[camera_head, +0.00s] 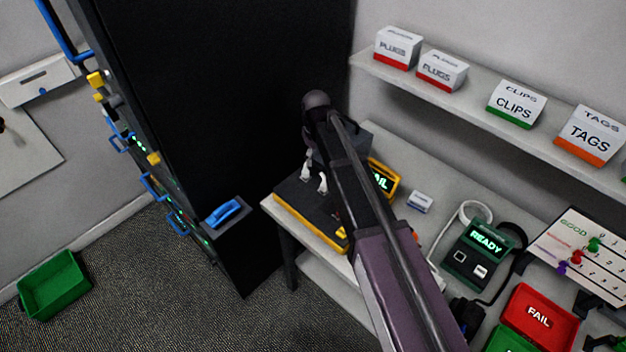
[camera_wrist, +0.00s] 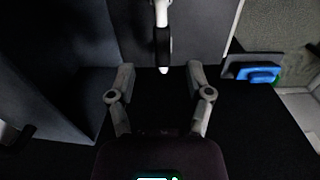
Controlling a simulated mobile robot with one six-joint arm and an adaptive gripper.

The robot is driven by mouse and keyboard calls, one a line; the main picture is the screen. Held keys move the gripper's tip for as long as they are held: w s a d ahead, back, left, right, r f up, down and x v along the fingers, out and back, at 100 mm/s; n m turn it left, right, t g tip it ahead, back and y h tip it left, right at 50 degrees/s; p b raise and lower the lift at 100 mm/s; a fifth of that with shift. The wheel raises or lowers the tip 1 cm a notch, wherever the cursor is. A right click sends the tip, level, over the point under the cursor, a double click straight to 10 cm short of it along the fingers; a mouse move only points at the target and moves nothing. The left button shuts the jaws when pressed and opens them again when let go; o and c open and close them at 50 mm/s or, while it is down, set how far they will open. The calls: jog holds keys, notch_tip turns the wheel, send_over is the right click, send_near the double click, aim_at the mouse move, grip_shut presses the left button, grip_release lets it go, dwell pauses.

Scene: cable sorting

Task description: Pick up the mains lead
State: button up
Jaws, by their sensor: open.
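A black lead (camera_head: 517,262) curves beside the green READY tester (camera_head: 486,240) in the head view, ending in a dark plug-like shape (camera_head: 465,309); I cannot tell for sure that it is the mains lead. My gripper (camera_head: 314,182) is over the black, yellow-edged unit at the left end of the bench, away from that lead. In the wrist view my gripper (camera_wrist: 162,78) has its two pale fingers wide apart with nothing held between them. A white cord-like piece with a black sleeve (camera_wrist: 163,45) and pale tip shows ahead, between the fingers; its identity is unclear.
The black unit (camera_head: 290,195) and a yellow-framed display (camera_head: 385,178), partly hidden by my arm, stand on the bench. A tall black cabinet (camera_head: 215,110) is left, with a blue item (camera_head: 224,213) on its ledge. A red FAIL tray (camera_head: 538,318) lies right; labelled boxes line the shelf (camera_head: 480,98).

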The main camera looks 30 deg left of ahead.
aim_at(315, 167)
jog(key=shift+f, duration=0.2)
dwell(0.3)
jog(key=shift+a+f+b, duration=0.1)
jog(key=shift+f+b, duration=2.45)
jog(key=shift+b, duration=0.05)
grip_shut()
